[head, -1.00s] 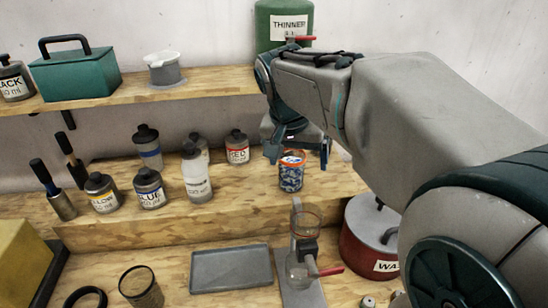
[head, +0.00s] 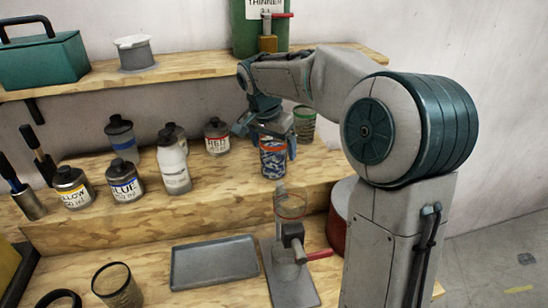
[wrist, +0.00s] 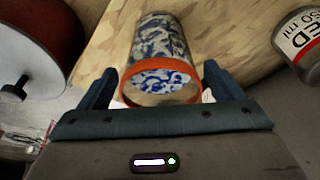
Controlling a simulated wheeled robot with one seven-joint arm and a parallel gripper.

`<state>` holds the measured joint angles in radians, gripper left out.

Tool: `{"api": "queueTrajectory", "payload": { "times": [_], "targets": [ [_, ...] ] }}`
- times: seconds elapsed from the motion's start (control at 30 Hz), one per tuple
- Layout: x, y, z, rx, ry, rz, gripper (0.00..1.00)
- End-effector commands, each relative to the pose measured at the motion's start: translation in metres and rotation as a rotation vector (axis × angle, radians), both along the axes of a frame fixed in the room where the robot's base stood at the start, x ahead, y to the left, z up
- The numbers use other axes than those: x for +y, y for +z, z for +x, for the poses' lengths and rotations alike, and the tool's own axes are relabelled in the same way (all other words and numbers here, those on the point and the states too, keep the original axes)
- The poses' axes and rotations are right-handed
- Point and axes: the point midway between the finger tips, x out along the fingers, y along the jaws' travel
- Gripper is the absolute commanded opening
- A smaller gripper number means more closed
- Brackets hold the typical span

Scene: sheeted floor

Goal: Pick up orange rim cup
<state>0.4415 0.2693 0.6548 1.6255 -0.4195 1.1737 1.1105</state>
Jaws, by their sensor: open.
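The orange rim cup (head: 273,163), blue and white patterned, stands upright on the raised wooden step. In the wrist view the cup (wrist: 163,40) has its orange rim facing the camera, between the two fingers. My gripper (head: 271,140) is at the cup's top in the head view and partly hides its rim. In the wrist view my gripper (wrist: 161,74) is open, with a blue finger on each side of the rim. Small gaps seem to show beside the rim; whether a finger touches it I cannot tell.
A green-rimmed cup (head: 304,125) stands close behind and right of my gripper. The RED paint bottle (head: 217,137) stands to the left; it also shows in the wrist view (wrist: 302,42). A red can (head: 338,228) is at the lower right. A grey tray (head: 214,262) lies below, empty.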

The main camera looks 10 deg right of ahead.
Motion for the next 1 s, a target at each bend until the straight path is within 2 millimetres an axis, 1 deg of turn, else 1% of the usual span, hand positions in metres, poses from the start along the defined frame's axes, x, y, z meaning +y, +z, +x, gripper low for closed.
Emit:
{"api": "queueTrajectory", "payload": {
  "times": [0.03, 0.13, 0.37, 0.4, 0.47, 0.5, 0.57, 0.6, 0.63, 0.67, 0.87, 1.0],
  "targets": [
    [-0.0012, -0.0062, 0.0006, 0.002, 0.001, 0.001, 0.87],
    [-0.0023, -0.0127, 0.0018, 0.001, 0.001, -0.001, 0.87],
    [-0.0021, -0.0136, 0.0021, -0.001, 0.001, -0.001, 0.87],
    [-0.0021, -0.0136, 0.0021, -0.001, 0.001, -0.001, 0.76],
    [-0.0021, -0.0135, 0.002, -0.001, 0.001, 0.0, 0.59],
    [-0.002, -0.0134, 0.002, -0.001, 0.001, 0.0, 0.48],
    [-0.002, -0.0134, 0.002, -0.001, 0.001, 0.0, 0.32],
    [-0.002, -0.0133, 0.002, -0.001, 0.001, 0.0, 0.28],
    [-0.0019, -0.0127, 0.0022, -0.002, 0.001, -0.001, 0.28],
    [-0.002, -0.0127, 0.0022, -0.002, 0.001, -0.001, 0.24],
    [-0.0011, -0.0119, 0.0022, -0.002, 0.002, 0.0, 0.24],
    [0.0041, -0.007, 0.0021, -0.004, 0.003, 0.0, 0.24]
  ]
}}
